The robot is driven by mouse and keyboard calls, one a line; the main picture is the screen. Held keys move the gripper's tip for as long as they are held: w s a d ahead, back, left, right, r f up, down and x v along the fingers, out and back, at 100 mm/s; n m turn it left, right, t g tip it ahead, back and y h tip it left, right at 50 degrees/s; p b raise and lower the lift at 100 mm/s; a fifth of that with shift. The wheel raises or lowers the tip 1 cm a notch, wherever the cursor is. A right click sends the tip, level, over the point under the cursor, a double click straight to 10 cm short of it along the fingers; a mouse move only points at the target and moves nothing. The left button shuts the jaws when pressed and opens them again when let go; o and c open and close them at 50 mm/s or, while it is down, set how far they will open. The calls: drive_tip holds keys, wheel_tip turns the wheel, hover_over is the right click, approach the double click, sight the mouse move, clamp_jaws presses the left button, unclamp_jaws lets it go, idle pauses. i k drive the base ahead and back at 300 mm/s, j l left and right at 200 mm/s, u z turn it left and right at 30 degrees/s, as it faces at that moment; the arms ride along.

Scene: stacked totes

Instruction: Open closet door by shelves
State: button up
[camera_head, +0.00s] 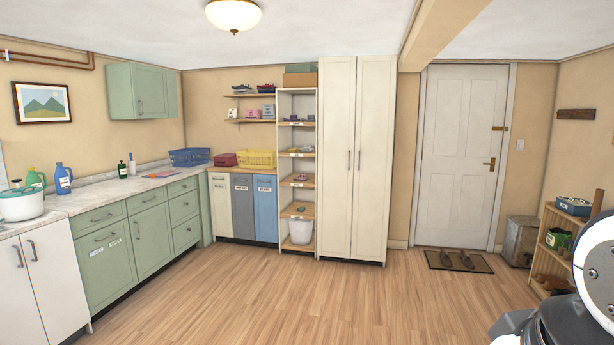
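A tall white closet (337,200) with two doors stands against the back wall. Its doors are shut and meet in the middle, with a vertical handle on each side of the seam. The right closet door (376,200) is the one nearer the white room door. A narrow open shelf unit (283,110) stands directly left of the closet, with small items on several shelves and a white bin at the bottom. Part of my arm shows at the lower right edge. My gripper is not in view.
The wooden floor (260,300) is clear up to the closet. Green cabinets (150,243) with a counter run along the left. A white door (459,150) with a mat (435,260) is at the back right. A low wooden shelf (550,222) stands at the right.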

sight(336, 75)
drive_tip(key=i+z, duration=0.25)
drive_tip(key=z, duration=0.15)
drive_tip(key=i, duration=3.75)
drive_tip(key=i+u, duration=0.1)
drive_tip(key=i, duration=0.8)
drive_tip(key=i+l, duration=0.2)
drive_tip(key=i, duration=0.65)
drive_tip(key=i+u, duration=0.35)
drive_tip(key=k+j, duration=0.05)
drive_tip(key=k, duration=0.05)
